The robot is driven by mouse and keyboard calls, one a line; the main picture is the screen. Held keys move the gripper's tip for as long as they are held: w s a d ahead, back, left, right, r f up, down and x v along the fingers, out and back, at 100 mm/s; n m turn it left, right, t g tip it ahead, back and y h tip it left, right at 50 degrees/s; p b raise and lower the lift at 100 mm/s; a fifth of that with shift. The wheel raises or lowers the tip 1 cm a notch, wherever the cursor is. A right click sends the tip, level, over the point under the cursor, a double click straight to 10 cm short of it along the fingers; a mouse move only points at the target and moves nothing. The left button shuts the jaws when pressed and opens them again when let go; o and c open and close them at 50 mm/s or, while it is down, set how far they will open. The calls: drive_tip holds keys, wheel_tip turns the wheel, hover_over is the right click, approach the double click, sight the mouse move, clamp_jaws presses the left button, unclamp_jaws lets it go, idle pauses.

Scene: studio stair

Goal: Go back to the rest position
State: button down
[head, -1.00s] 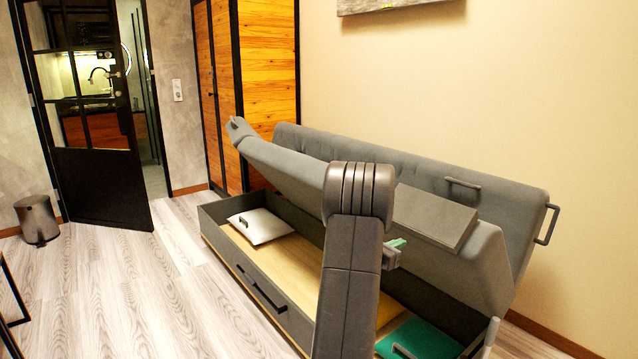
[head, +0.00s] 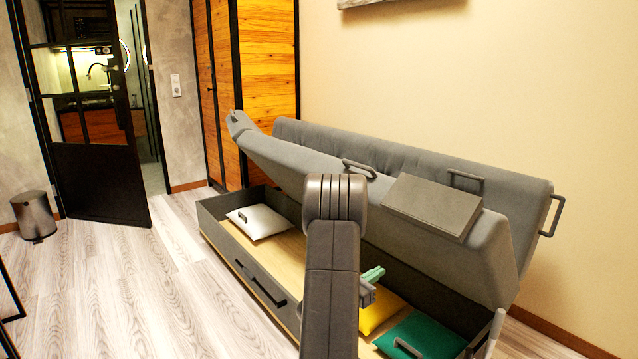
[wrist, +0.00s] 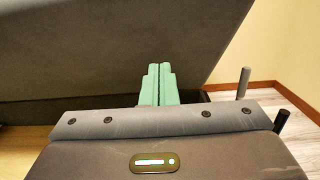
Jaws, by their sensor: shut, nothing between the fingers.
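My gripper (head: 373,274) shows as green fingertips just right of my dark arm in the head view. In the wrist view its two green fingers (wrist: 159,86) are pressed together with nothing between them. It hangs over the open storage box of the grey sofa, in front of the raised seat (head: 385,213). My arm hides part of the box and the seat.
The sofa's storage box (head: 217,226) holds a white cushion (head: 260,223), a yellow cushion (head: 379,311) and a green cushion (head: 425,336). A grey flat panel (head: 432,205) rests on the raised seat. Open wooden floor (head: 130,290) lies to the left, with a bin (head: 34,216) near the door.

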drive_tip(key=s+a+r+m+g+h+p, duration=0.1)
drive_tip(key=s+a+r+m+g+p, duration=0.1)
drive_tip(key=s+a, duration=0.3)
drive_tip(key=shift+s+r+p, duration=0.55)
drive_tip(key=shift+s+r, duration=0.05)
drive_tip(key=shift+s, duration=0.75)
